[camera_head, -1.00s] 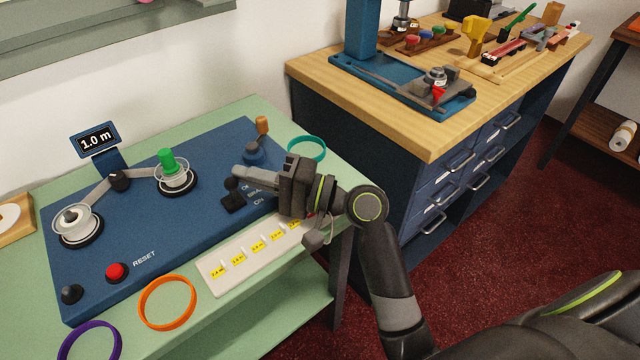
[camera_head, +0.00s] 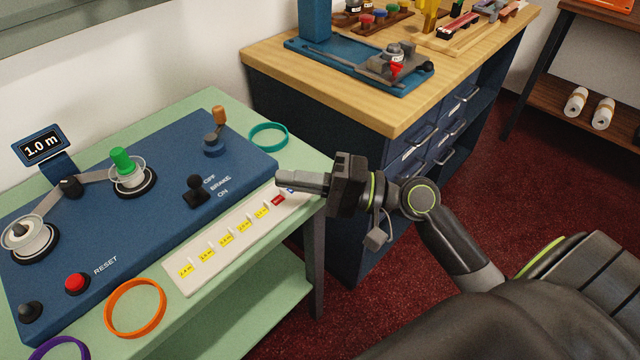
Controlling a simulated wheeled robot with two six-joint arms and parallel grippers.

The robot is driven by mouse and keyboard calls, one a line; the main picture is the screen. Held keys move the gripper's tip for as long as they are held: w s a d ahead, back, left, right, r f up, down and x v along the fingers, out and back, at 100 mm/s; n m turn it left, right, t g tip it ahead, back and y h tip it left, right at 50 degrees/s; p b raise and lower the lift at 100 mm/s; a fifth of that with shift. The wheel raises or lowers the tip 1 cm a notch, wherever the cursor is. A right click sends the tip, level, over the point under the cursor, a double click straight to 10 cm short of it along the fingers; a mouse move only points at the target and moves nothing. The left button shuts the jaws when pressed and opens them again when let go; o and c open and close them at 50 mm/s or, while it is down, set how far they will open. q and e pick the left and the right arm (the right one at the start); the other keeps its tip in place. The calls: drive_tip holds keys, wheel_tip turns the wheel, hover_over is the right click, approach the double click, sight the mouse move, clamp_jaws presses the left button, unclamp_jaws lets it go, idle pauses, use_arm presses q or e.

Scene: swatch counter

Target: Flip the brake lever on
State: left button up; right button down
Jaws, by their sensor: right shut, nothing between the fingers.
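The brake lever (camera_head: 195,184) is a short black knob on a small black base on the blue panel (camera_head: 100,235). White labels OFF, BRAKE and ON lie just right of it, OFF farther back and ON nearer the front. The knob stands over the back part of its base, but I cannot tell for sure which setting it is in. My right gripper (camera_head: 280,181) is shut and empty, right of the lever and apart from it, over the right end of the white label strip (camera_head: 183,278). My left gripper is not in view.
A red reset button (camera_head: 77,283), a green-topped spool (camera_head: 123,162) and an orange ring (camera_head: 135,308) are to the left. A wooden-topped cabinet (camera_head: 400,118) stands behind my right arm.

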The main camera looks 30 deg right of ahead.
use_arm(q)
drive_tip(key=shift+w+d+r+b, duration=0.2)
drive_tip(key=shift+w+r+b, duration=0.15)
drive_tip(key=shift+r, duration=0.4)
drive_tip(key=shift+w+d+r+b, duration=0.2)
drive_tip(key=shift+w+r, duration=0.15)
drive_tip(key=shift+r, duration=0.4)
use_arm(e)
drive_tip(key=shift+v, duration=2)
